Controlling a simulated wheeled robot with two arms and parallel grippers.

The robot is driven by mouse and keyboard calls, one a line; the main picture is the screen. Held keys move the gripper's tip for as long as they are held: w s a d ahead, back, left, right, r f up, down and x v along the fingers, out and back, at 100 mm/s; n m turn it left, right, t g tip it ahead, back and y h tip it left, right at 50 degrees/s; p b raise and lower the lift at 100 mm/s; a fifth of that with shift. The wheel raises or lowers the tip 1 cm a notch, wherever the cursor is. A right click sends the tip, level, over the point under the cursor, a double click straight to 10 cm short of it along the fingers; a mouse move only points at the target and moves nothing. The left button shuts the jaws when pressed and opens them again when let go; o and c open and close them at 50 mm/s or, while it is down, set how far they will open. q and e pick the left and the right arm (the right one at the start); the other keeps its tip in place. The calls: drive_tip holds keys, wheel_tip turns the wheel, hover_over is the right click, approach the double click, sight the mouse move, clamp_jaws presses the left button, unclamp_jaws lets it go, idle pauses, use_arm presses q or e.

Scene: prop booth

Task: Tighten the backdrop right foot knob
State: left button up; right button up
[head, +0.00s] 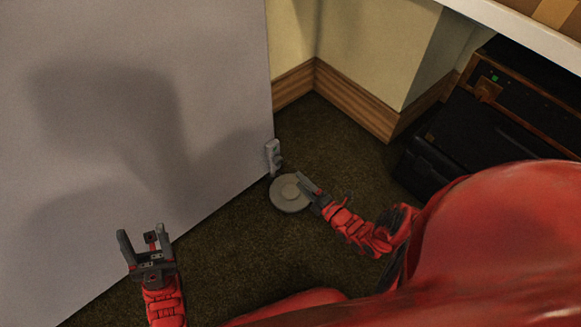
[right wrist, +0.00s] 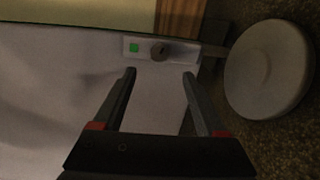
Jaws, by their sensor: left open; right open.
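The backdrop (head: 200,100) is a large grey panel on the left of the head view. At its lower right corner is a light bracket (head: 271,152), with a round grey foot disc (head: 281,200) on the carpet. In the right wrist view the bracket carries a small dark knob (right wrist: 157,51) and a green square; the foot disc (right wrist: 265,70) is to the right. My right gripper (head: 304,182) is open above the disc. In its wrist view the knob lies just beyond and between the fingertips (right wrist: 159,73), apparently untouched. My left gripper (head: 143,238) is open and empty before the backdrop.
Dark cases (head: 455,145) stand on the carpet at the right, below a light-edged surface (head: 520,30). A wall corner with wooden skirting (head: 350,100) is behind the foot. The carpet (head: 235,250) between my grippers is clear.

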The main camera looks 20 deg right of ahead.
drive_tip(key=p+v, duration=0.1)
drive_tip(key=v, duration=0.6)
drive_tip(key=shift+r, duration=0.15)
